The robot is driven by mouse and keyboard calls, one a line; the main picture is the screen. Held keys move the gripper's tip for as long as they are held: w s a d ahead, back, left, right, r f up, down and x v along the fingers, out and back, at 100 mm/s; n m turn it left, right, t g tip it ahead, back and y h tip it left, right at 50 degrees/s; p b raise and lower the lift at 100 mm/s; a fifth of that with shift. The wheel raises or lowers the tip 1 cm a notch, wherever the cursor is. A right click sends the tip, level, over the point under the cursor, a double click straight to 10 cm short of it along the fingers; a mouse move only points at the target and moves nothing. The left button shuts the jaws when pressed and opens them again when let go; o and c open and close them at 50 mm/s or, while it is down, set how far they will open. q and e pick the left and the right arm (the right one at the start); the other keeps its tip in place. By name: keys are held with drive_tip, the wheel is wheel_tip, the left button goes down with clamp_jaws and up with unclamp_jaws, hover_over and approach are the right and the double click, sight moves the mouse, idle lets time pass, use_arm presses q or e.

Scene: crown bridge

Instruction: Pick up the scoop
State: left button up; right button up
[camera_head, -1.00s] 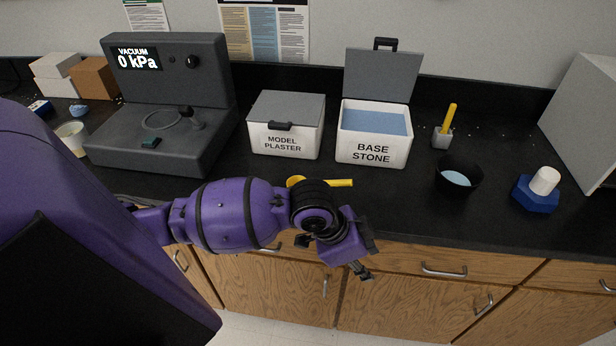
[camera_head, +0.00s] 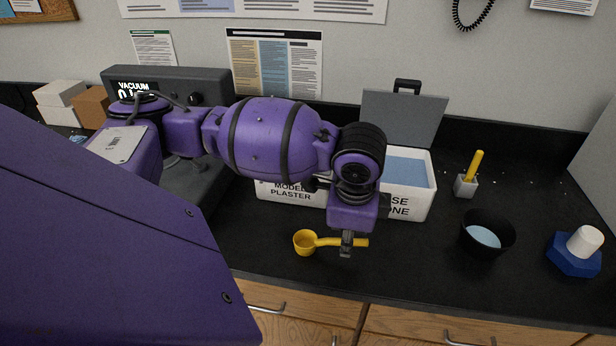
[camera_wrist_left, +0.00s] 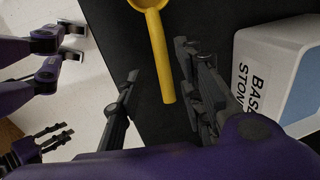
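The yellow scoop (camera_head: 305,242) lies on the black counter near its front edge, its bowl to the left and its handle to the right. My left gripper (camera_head: 347,248) points down over the handle in the head view. In the left wrist view, the open left gripper (camera_wrist_left: 157,58) has a finger on each side of the yellow scoop handle (camera_wrist_left: 162,62), with visible gaps. The bowl is partly cut off at the top of that view. A dark gripper, likely my right one (camera_wrist_left: 45,142), shows small at the lower left; its opening is unclear.
The base stone box (camera_head: 420,206), lid open, stands just behind my left gripper. The model plaster box (camera_head: 270,189) is partly hidden by my arm. A black bowl (camera_head: 462,240), a yellow-handled tool (camera_head: 476,166) and a blue-based object (camera_head: 572,258) stand right. Counter is clear around the scoop.

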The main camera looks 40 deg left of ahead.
use_arm(q)
drive_tip(key=f, duration=0.1)
drive_tip(key=w+f, duration=0.1)
drive_tip(key=f, duration=0.1)
drive_tip(key=shift+a, duration=0.15)
drive_tip(key=shift+w+f, duration=0.1)
drive_tip(key=shift+f, duration=0.25)
drive_tip(key=c, duration=0.8)
clamp_jaws()
use_arm(e)
drive_tip(key=shift+w+a, duration=0.15)
drive_tip(key=shift+w, duration=0.1)
drive_tip(key=shift+f, duration=0.1)
